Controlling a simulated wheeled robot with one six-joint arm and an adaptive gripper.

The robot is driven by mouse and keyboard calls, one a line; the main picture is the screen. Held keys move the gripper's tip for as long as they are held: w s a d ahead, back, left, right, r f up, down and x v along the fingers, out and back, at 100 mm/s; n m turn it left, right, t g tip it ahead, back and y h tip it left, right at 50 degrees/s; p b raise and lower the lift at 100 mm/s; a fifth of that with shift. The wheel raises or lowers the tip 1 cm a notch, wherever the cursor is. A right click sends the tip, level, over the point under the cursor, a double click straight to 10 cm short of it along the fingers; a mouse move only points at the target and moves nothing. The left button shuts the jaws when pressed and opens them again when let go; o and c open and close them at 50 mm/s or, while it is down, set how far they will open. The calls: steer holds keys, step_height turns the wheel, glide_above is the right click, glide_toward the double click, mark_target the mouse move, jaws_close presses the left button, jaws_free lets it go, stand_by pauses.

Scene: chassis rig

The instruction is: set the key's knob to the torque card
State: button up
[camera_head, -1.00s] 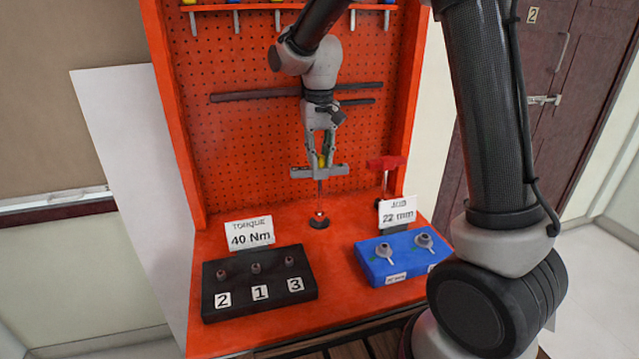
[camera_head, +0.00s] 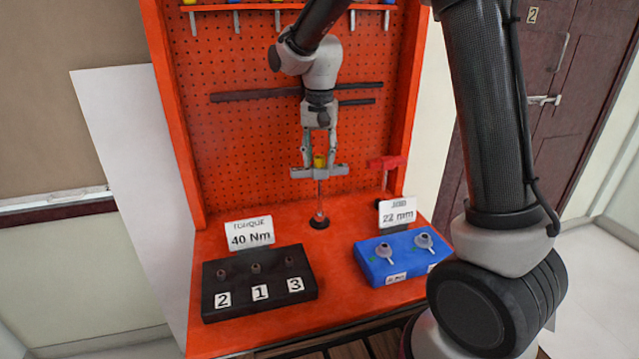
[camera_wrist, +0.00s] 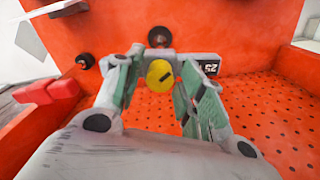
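The torque card (camera_head: 249,234) reads 40 Nm and stands behind a black block on the bench. The key (camera_head: 319,185) stands upright on a dark round base, with a grey crossbar near its top and a yellow knob (camera_head: 319,161) above that. In the wrist view the yellow knob (camera_wrist: 160,75) has a dark mark on its face, and a black plate with white digits (camera_wrist: 207,66), perhaps 25, shows beside it. My gripper (camera_head: 319,160) points down over the key. Its fingers stand on both sides of the knob, with gaps visible, and appear open.
The black block (camera_head: 260,301) holds several sockets labelled 2, 1 and 3. A blue block (camera_head: 372,271) with two sockets stands at right, with a 22 mm job card (camera_head: 397,211) behind it. A red clamp-like part (camera_head: 386,163) is right of the key. The orange pegboard (camera_head: 250,130) is behind.

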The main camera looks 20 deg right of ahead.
steer(key=n, duration=0.5)
steer(key=shift+n, duration=0.3)
steer(key=n, duration=0.5)
steer(key=shift+n, duration=0.3)
steer(key=shift+c, duration=0.4)
steer(key=c, duration=0.6)
